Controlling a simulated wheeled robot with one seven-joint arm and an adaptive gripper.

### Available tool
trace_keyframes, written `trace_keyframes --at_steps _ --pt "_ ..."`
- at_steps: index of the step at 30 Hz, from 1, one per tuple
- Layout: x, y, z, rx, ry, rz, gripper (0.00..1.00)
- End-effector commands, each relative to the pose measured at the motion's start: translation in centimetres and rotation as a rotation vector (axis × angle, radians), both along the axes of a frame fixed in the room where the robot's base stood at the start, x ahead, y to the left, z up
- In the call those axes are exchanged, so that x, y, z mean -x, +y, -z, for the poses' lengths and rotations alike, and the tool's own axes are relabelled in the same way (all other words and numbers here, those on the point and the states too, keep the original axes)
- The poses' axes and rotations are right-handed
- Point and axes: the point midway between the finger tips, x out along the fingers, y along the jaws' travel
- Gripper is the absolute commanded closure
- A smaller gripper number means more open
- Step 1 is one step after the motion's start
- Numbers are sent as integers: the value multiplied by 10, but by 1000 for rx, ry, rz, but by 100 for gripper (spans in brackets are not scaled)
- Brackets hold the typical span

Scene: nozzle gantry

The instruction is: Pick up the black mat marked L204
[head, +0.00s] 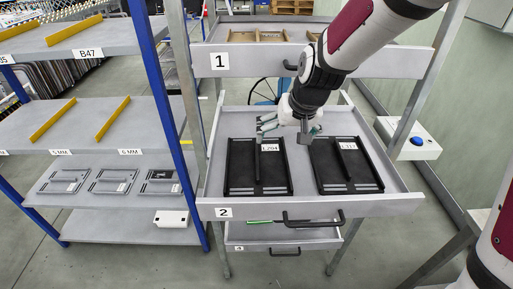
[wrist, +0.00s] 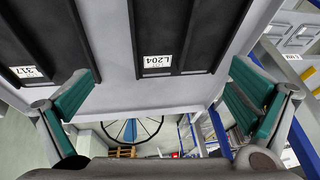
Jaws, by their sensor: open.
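The black mat marked L204 (head: 241,172) lies flat on the left side of the pulled-out drawer 2 (head: 213,197). It is ribbed, with a raised bar down its middle and a white label at its far end. In the wrist view the L204 mat (wrist: 195,35) is upper middle, its label upside down and readable. My gripper (head: 288,128) is open and empty, above the far end of the drawer, near the label end of the mat. In the wrist view the open fingers of my gripper (wrist: 163,72) stand either side of that end, apart from the mat.
A similar black mat (head: 325,168), its label ending in 317, lies to the right in the same drawer. Drawer 1 (head: 265,62) is open above, at the back. A blue-posted shelf (head: 100,145) with grey parts stands left. A button box (head: 408,138) is at right.

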Motion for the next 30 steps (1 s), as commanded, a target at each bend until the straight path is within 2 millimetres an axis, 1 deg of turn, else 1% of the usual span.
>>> trace_keyframes --at_steps 6,10,13,20,30 --pt "-13 6 37 0 7 -1 0" --pt "-21 10 56 1 5 -2 0" --pt "-26 11 66 1 3 -1 0" --pt "-30 13 76 1 3 -1 0" --pt "-43 21 112 0 3 0 0"
